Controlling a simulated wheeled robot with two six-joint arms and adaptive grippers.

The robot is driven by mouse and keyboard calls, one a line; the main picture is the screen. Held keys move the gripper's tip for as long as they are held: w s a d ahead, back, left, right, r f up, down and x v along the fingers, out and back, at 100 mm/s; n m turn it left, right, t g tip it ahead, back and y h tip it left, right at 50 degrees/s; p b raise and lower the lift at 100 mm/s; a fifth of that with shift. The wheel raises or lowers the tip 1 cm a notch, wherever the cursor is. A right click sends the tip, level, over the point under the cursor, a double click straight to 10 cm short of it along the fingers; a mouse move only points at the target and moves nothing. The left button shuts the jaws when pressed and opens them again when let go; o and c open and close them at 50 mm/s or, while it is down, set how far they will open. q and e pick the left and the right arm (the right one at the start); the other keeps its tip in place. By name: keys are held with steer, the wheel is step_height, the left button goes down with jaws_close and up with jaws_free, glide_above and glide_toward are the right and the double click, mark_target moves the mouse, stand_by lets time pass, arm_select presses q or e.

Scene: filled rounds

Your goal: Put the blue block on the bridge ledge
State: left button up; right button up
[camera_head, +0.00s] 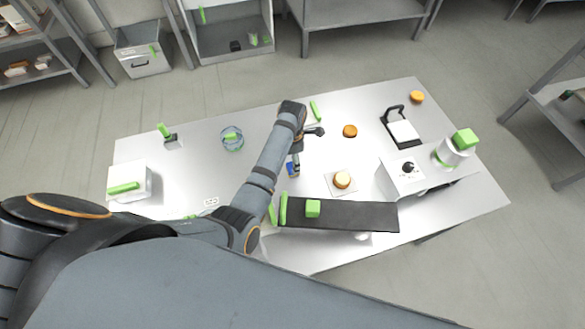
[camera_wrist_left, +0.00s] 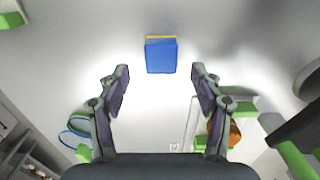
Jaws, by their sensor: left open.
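The blue block (camera_head: 292,169) lies on the white table, just beyond the left end of a long dark raised board (camera_head: 350,216), which looks like the bridge ledge. In the left wrist view the blue block (camera_wrist_left: 161,56) shows a thin yellow edge. It sits ahead of my left gripper (camera_wrist_left: 160,74), about centred between the two fingertips and apart from them. My left gripper is open and empty. In the head view my left gripper (camera_head: 309,132) is partly hidden by its own arm, above the table. My right gripper is not in view.
Green blocks stand on and beside the dark board, one green block (camera_head: 313,208) on its top. A bun on a square plate (camera_head: 342,182), a white machine (camera_head: 408,172), a black-framed stand (camera_head: 402,129) and a glass bowl (camera_head: 232,138) are also on the table.

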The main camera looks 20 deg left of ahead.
arm_select(q)
steer(key=shift+a+f, duration=0.1)
steer(key=shift+f, duration=0.05)
steer(key=f, duration=0.4)
steer(key=shift+s, duration=0.2)
steer(key=shift+f, duration=0.45)
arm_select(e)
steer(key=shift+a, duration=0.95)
arm_select(q)
steer(key=c, duration=1.3)
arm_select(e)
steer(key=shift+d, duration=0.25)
